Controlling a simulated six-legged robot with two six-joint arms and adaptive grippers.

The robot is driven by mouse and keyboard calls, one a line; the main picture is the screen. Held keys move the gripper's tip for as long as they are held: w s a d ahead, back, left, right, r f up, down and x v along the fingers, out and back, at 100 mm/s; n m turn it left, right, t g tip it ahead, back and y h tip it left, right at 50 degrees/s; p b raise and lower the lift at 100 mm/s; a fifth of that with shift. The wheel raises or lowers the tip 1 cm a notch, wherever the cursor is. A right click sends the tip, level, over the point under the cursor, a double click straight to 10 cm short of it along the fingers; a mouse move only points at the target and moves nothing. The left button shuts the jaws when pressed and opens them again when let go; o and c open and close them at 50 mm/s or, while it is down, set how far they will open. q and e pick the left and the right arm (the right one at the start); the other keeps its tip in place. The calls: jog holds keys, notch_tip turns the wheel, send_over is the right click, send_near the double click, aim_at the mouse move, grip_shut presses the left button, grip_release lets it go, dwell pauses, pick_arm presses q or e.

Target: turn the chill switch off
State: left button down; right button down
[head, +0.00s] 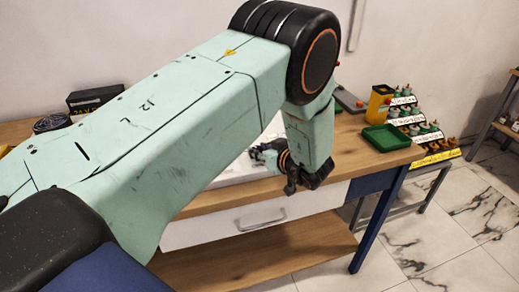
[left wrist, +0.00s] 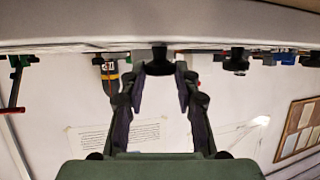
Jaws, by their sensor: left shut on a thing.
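In the left wrist view, a black switch knob (left wrist: 159,57) sticks out of a pale panel (left wrist: 60,38). The two fingers of my left gripper (left wrist: 159,75) come up on either side of it, and the jaws are shut on it. No label shows, so I cannot read which switch it is or its setting. In the head view my left gripper (head: 268,157) is at the white rig (head: 236,172) on the workbench, and my left arm hides much of the rig. My right gripper is not in view.
In the head view the wooden bench (head: 349,153) carries a green tray (head: 386,138) and a yellow device (head: 379,103) on the right. A tiered rack (head: 415,125) of small parts stands beyond.

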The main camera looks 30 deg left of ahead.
pick_arm(q)
jog(key=shift+w+n+g+y, duration=0.1)
jog(key=shift+n+g+y, duration=0.2)
jog(key=shift+n+g, duration=0.5)
jog(key=c, duration=1.4)
grip_release()
jog(key=o, duration=0.4)
jog(key=shift+w+a, duration=0.1)
jog(key=shift+a, duration=0.05)
jog(key=v, duration=0.7)
jog(key=shift+d+r, duration=0.1)
jog(key=shift+d, duration=0.25)
jog(key=shift+a, duration=0.1)
